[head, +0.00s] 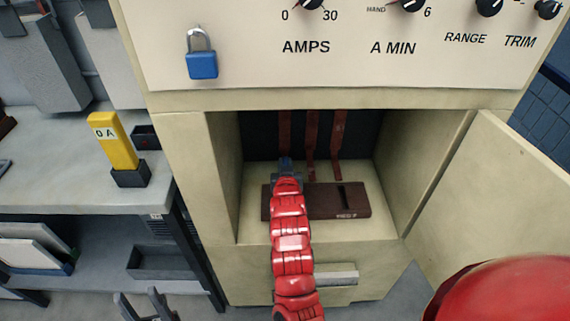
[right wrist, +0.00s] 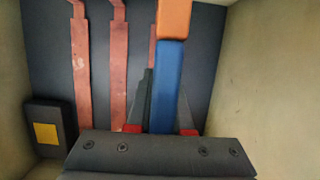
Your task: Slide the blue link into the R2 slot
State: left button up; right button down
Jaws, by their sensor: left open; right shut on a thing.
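The blue link (right wrist: 166,85) stands between the fingers of my right gripper (right wrist: 163,110) in the right wrist view, with an orange end piece (right wrist: 174,18) at its top. My right gripper (head: 286,172) is inside the open cabinet, at the end of the red arm, shut on the link. In the head view the link is mostly hidden. A brown block (head: 322,207) lies on the cabinet floor under the gripper. One dark slot (head: 342,196) shows at its right; the arm hides its left part. No R2 label is readable. My left gripper (head: 146,306) is open and empty at lower left.
Several copper strips (right wrist: 117,65) hang at the cabinet's back. A dark block with a yellow square (right wrist: 48,133) is at left in the wrist view. The cabinet door (head: 484,197) stands open at right. A yellow 0 A piece (head: 113,141) stands on the left shelf.

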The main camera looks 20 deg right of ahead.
jog(key=shift+d, duration=0.25)
jog(key=shift+a+f, duration=0.1)
jog(key=shift+f+b, duration=2.6)
jog(key=shift+f, duration=1)
jog(key=c, duration=0.7)
grip_release()
jog(key=shift+c, duration=0.2)
jog(key=shift+s, duration=0.1)
